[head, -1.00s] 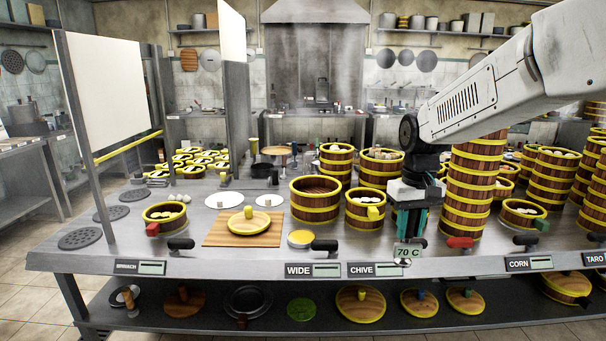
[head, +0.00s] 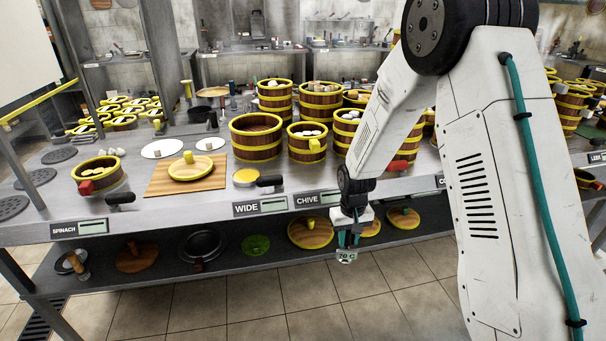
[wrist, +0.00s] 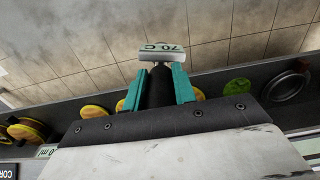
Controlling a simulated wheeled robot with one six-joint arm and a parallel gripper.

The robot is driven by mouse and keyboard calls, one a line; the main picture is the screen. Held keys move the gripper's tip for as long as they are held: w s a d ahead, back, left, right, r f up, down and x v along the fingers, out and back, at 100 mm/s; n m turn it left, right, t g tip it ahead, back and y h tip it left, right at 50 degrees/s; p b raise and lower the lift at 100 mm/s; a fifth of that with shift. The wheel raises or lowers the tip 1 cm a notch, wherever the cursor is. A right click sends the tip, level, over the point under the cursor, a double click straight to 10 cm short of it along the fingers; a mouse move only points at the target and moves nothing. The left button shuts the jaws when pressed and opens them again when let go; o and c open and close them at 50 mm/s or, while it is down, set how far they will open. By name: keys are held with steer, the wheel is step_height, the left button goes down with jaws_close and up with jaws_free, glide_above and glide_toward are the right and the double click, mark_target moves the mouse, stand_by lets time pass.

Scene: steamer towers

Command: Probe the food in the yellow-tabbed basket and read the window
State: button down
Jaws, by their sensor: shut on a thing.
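The yellow-tabbed basket (head: 308,149) stands on the counter in the head view, with its yellow tab on the front and pale round food (head: 307,132) showing at its open top. My gripper (head: 347,240) is in front of the counter's front edge, below and to the right of that basket and apart from it. Its teal fingers are shut on the probe (wrist: 160,88). The probe's window (head: 347,256) reads 70 C, and it also shows in the wrist view (wrist: 162,50). The probe's tip cannot be made out.
A red-tabbed basket (head: 97,177) stands at the counter's left. A wooden board (head: 158,185) bears a yellow-rimmed lid (head: 190,172). Basket towers stand behind my arm. Lids lie on the lower shelf (head: 270,258). The floor in front is clear.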

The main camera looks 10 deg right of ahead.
steer(key=s+a+r+n+t, duration=0.1)
steer(key=a+r+n+t, duration=0.1)
steer(key=a+r, duration=0.6)
steer(key=s+a+r+n+t, duration=0.1)
steer(key=a+r+t, duration=0.25)
steer(key=r, duration=0.85)
steer(key=s+a+r+n+t, duration=0.1)
steer(key=a+r+n+t, duration=0.1)
steer(key=a+r, duration=0.6)
steer(key=s+a+r+n+t+y, duration=0.1)
steer(key=s+a+r+t+y, duration=0.1)
steer(key=s+r, duration=0.6)
steer(key=s+a+r+n+t+y, duration=0.1)
steer(key=s+a+r+t+y, duration=0.2)
steer(key=s+r, duration=0.5)
step_height(320, 180, up, 9)
steer(key=shift+s+a+f+n+t+y, duration=0.15)
steer(key=shift+s+a+n+t+y, duration=0.15)
steer(key=shift+t+y, duration=0.15)
